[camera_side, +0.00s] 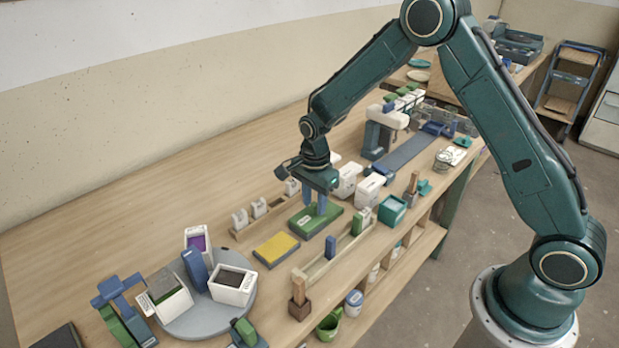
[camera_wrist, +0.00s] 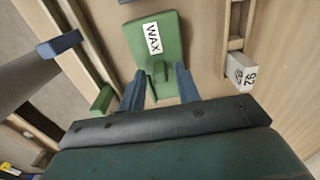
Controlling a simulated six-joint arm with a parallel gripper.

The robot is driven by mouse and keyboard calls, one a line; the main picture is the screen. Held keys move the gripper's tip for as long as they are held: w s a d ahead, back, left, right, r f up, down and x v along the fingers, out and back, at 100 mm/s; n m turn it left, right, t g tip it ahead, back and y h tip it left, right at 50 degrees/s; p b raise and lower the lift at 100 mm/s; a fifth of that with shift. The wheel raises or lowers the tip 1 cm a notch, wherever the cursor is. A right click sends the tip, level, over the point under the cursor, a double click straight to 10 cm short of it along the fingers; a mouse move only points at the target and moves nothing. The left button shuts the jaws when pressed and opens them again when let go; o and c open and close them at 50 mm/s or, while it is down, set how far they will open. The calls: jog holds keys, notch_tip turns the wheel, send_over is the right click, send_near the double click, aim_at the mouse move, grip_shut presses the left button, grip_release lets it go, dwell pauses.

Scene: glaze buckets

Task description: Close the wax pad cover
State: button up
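The green cover (camera_side: 306,223) lies flat on the bench, and its white label reads WAX in the wrist view (camera_wrist: 152,38). A small green upright handle (camera_wrist: 158,72) stands on it. A yellow-topped pad (camera_side: 276,248) in a dark grey base sits uncovered beside it, to the lower left in the side view. My gripper (camera_side: 315,205) points down over the green cover. In the wrist view its blue fingers (camera_wrist: 160,85) are apart, one on each side of the handle, with gaps showing. The handle is largely hidden by my fingers in the side view.
A wooden rail (camera_side: 335,252) with blue and green blocks runs along the pad's right. A rack with small white blocks (camera_side: 259,208) stands behind. A grey turntable (camera_side: 213,312) with containers is at lower left. The bench's back left is clear.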

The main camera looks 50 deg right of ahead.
aim_at(314, 203)
jog(key=shift+r, duration=3.35)
jog(key=shift+r, duration=0.1)
jog(key=shift+s+r, duration=0.25)
jog(key=shift+r, duration=0.3)
jog(key=s+r+n+t, duration=0.2)
jog(key=s+r+n, duration=0.3)
jog(key=r, duration=0.4)
jog(key=s+r+n+t, duration=0.1)
jog(key=s+r+n, duration=0.2)
jog(key=s, duration=0.5)
jog(key=s+r+n+t, duration=0.1)
jog(key=s+r+n, duration=0.2)
jog(key=s+n, duration=0.2)
jog(key=s+d+r+n+t, duration=0.1)
jog(key=s+r+n, duration=0.2)
jog(key=s, duration=0.7)
jog(key=shift+s+r+n+t, duration=0.25)
jog(key=shift+s+n+t, duration=0.1)
jog(key=shift+n, duration=0.65)
